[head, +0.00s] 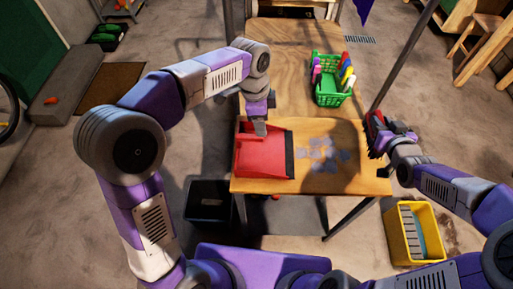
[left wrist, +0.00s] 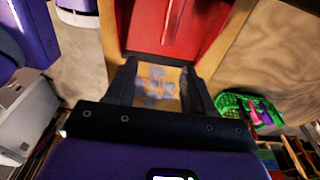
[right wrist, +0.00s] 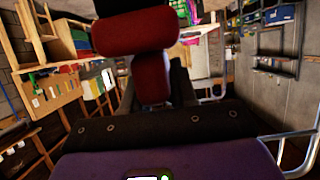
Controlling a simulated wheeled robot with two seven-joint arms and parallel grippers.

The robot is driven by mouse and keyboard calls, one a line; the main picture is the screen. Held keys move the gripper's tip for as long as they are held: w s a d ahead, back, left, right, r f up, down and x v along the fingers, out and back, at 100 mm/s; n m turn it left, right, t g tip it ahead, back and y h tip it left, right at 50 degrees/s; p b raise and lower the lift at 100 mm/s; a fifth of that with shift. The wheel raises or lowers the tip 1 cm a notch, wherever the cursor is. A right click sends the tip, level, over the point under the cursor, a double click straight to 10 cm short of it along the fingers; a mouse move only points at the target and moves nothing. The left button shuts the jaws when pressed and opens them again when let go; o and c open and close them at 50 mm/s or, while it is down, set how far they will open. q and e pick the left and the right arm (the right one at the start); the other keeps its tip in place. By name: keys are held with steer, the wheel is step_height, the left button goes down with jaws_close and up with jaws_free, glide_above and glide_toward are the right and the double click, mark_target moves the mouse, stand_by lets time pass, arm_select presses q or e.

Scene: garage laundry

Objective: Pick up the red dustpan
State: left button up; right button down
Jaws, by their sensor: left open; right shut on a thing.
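The red dustpan (head: 262,157) lies flat near the left edge of the wooden table (head: 345,185), its black lip facing right. It also shows at the top of the left wrist view (left wrist: 170,22). My left gripper (head: 260,125) is open over the dustpan's far part. In the left wrist view its two fingers (left wrist: 160,78) stand apart with bare, dusty tabletop between them. I cannot tell whether they touch the dustpan. My right gripper (head: 384,140) is shut on a red brush (head: 374,127) with dark bristles, beyond the table's right edge. The brush fills the right wrist view's upper middle (right wrist: 135,34).
Grey dust (head: 323,154) lies on the table right of the dustpan's lip. A green basket (head: 333,97) with colourful bottles stands farther back. A black bin (head: 208,203) and a yellow bin (head: 404,235) stand on the floor beside the table. A metal pole rises at the table's right.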

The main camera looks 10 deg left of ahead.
mark_target(257, 140)
arm_select(q)
steer(key=shift+w+a+r+y, duration=0.25)
steer(key=shift+a+y, duration=0.35)
steer(key=shift+y, duration=0.1)
steer(key=shift+a+f, duration=0.15)
steer(key=shift+f, duration=0.15)
step_height(257, 140, down, 11)
steer(key=shift+w+f, duration=0.1)
steer(key=shift+f, duration=0.1)
steer(key=shift+c, duration=0.4)
jaws_close()
